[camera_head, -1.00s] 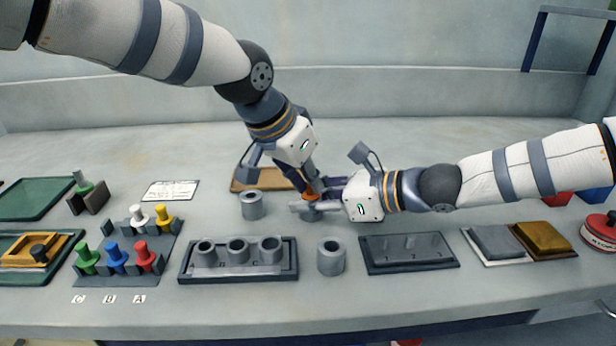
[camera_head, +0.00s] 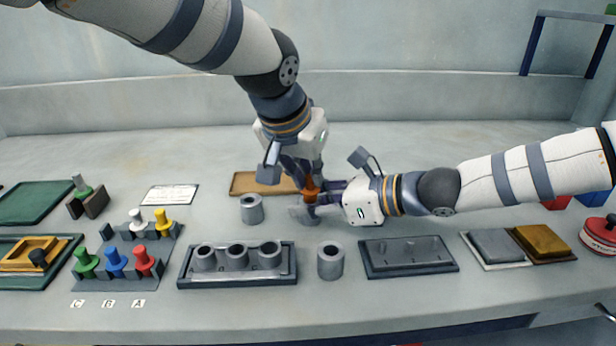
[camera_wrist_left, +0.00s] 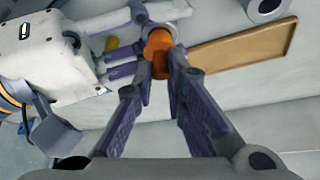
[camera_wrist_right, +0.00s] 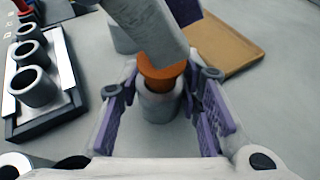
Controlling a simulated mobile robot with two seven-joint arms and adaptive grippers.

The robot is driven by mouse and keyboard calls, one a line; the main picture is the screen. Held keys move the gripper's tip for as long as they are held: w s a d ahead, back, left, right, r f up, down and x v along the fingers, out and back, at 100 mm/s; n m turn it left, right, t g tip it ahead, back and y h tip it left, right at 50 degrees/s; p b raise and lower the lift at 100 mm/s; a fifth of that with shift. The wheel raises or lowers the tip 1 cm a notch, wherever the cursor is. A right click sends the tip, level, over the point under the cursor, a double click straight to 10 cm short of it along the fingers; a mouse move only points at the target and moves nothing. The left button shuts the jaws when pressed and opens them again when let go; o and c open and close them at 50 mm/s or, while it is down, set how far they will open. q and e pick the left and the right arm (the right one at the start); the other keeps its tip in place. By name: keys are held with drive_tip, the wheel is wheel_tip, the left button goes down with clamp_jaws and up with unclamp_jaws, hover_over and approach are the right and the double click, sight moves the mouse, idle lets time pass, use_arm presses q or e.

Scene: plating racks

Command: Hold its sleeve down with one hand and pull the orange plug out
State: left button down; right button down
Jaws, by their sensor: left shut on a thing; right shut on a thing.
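The orange plug (camera_head: 311,188) stands at the mouth of a grey sleeve (camera_wrist_right: 160,106) near the middle of the bench. My left gripper (camera_head: 309,179) comes down from above and is shut on the plug's upper part, seen also in the left wrist view (camera_wrist_left: 160,62). My right gripper (camera_head: 322,198) reaches in from the right, low down, and is shut around the sleeve. In the right wrist view the plug's wide orange part (camera_wrist_right: 164,76) shows just above the sleeve's rim. How deep the plug sits inside is hidden.
A loose grey sleeve (camera_head: 252,209) stands to the left and another (camera_head: 331,261) in front. A rack with grey sleeves (camera_head: 238,275) and a dark peg plate (camera_head: 409,257) lie nearer the front edge. A brown tray (camera_head: 244,184) lies behind. Colored plugs stand in a holder (camera_head: 112,278) at left.

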sight(308, 179)
use_arm(q)
drive_tip(key=shift+r, duration=1.75)
use_arm(e)
drive_tip(key=shift+f, duration=0.1)
drive_tip(key=c, duration=1.1)
unclamp_jaws()
drive_tip(key=shift+o, duration=0.2)
